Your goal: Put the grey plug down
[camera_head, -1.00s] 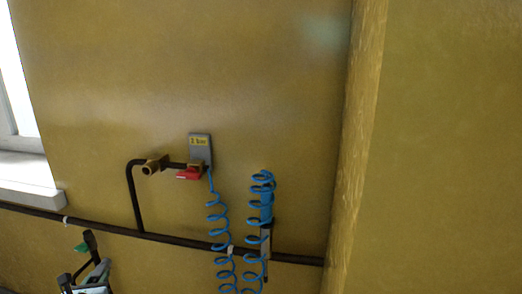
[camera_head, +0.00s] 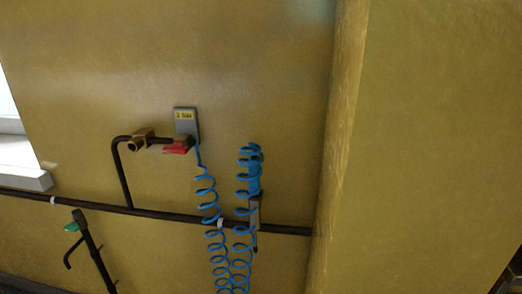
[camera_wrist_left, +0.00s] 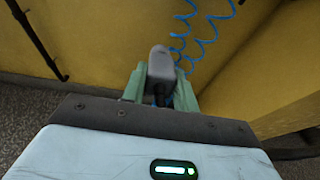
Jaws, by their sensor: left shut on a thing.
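The grey plug (camera_wrist_left: 160,64) is between the pale green fingers of my left gripper (camera_wrist_left: 160,88) in the left wrist view. The gripper is shut on it, and the plug's rounded end points up past the fingertips. The fingers hide its lower part. Blue coiled hose shows behind the plug; I cannot tell whether they touch. Neither gripper shows in the head view.
A yellow wall (camera_head: 270,60) carries a dark horizontal pipe (camera_head: 165,214), a red-handled valve (camera_head: 177,148), a grey label plate (camera_head: 186,122) and blue coiled hoses (camera_head: 213,240). A green-handled pipe (camera_head: 92,250) stands lower left. Grey speckled floor (camera_wrist_left: 40,120) lies below.

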